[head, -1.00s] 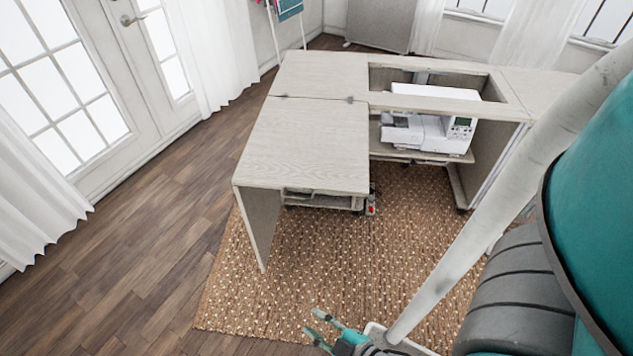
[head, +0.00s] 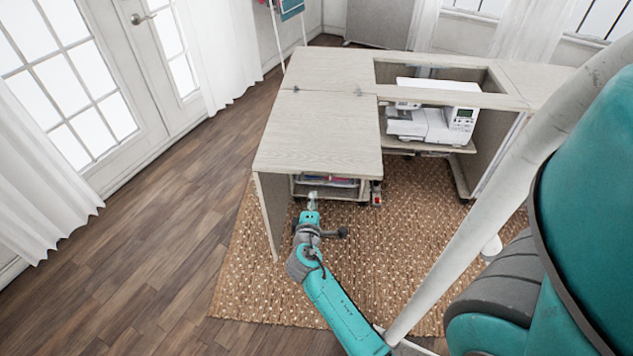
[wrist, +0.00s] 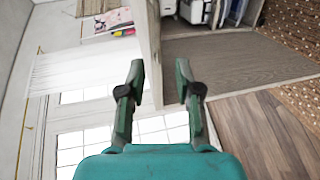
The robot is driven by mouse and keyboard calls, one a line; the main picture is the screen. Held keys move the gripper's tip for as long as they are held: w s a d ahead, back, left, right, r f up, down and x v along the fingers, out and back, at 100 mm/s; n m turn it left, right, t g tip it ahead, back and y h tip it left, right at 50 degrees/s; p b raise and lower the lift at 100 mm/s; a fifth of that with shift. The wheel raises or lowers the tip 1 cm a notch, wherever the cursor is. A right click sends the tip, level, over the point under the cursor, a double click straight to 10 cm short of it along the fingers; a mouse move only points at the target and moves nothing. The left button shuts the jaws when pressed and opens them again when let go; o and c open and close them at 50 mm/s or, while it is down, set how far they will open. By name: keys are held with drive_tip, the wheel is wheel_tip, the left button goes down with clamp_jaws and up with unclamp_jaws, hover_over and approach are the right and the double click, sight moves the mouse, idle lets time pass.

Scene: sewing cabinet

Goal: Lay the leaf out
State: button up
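The pale wood-grain leaf (head: 318,135) lies flat, level with the cabinet top (head: 330,68) behind it, with small hinges along the seam. A support panel (head: 270,212) stands upright under its left side. My gripper (head: 313,197) is just in front of the leaf's front edge and appears lower than it. In the wrist view my gripper (wrist: 158,78) has its two fingers apart, with nothing held between them. A pale narrow edge runs just beyond the fingertips there, beside a grey panel (wrist: 235,57). I cannot tell whether the fingers touch anything.
A white sewing machine (head: 435,120) sits in the cabinet bay at right. A drawer unit (head: 330,187) is under the leaf. A patterned rug (head: 375,255) covers the floor in front. Wood floor (head: 180,230) is open at left, beside glazed doors (head: 70,75) and curtains.

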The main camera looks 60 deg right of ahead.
sight(317, 181)
drive_tip(key=x, duration=1.1)
drive_tip(key=shift+d+r, duration=0.1)
drive_tip(key=shift+d, duration=0.05)
clamp_jaws()
